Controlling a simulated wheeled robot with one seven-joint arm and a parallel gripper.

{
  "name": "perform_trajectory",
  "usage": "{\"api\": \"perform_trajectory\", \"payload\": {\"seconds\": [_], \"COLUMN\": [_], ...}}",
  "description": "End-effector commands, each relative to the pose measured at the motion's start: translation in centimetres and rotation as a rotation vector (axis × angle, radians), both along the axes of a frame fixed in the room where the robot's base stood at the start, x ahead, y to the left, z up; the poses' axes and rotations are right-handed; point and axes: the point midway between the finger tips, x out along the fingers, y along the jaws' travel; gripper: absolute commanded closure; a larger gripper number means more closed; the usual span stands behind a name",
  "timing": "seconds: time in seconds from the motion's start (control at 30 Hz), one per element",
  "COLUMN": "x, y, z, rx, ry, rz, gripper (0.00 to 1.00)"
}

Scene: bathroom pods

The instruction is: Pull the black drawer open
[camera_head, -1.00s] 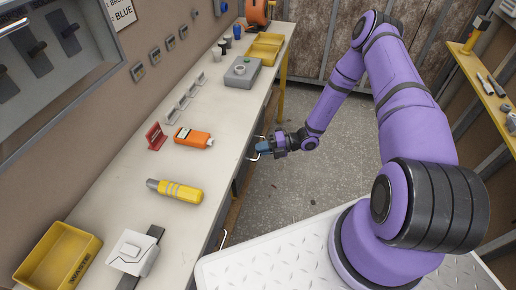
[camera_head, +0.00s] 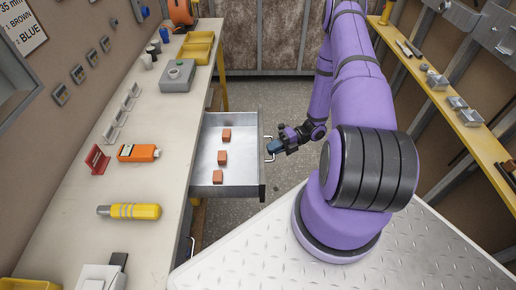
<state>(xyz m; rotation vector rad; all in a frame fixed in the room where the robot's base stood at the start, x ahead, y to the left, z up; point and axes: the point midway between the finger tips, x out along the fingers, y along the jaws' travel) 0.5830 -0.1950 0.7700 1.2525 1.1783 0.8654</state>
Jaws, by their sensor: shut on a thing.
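The drawer (camera_head: 240,181) stands pulled out from under the workbench, toward the right. Its inside is grey metal and its front panel is dark. Three small orange-brown blocks (camera_head: 222,158) lie in it in a rough row. A pale bar handle (camera_head: 266,141) sits on the drawer's front. My gripper (camera_head: 272,147) is at this handle and shut on it, with the wrist to the right of the drawer front. The exact contact of the fingers is small in the picture.
The workbench (camera_head: 155,190) runs along the left. A yellow-edged shelf (camera_head: 430,95) is at the right. Open floor shows beyond the drawer.

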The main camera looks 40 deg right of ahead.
Motion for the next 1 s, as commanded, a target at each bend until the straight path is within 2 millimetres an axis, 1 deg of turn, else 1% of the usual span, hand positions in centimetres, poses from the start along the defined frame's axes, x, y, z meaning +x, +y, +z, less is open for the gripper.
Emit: {"api": "perform_trajectory", "payload": {"seconds": [0.1, 0.2, 0.67, 0.7, 0.77, 1.0], "x": [-0.7, -1.1, -1.3, -1.3, -1.3, -1.3], "y": [-1.1, -1.5, -1.8, -1.8, -1.8, -1.8], "z": [0.0, 0.0, 0.0, 0.0, 0.0, 0.0], "rx": [-0.002, -0.002, -0.001, -0.001, -0.001, 0.0], "ry": [0.0, 0.0, -0.001, -0.001, -0.001, -0.001], "rz": [-0.001, 0.0, 0.0, 0.0, 0.0, 0.0], "gripper": [1.0, 1.0, 1.0, 0.8, 0.67, 0.65]}}
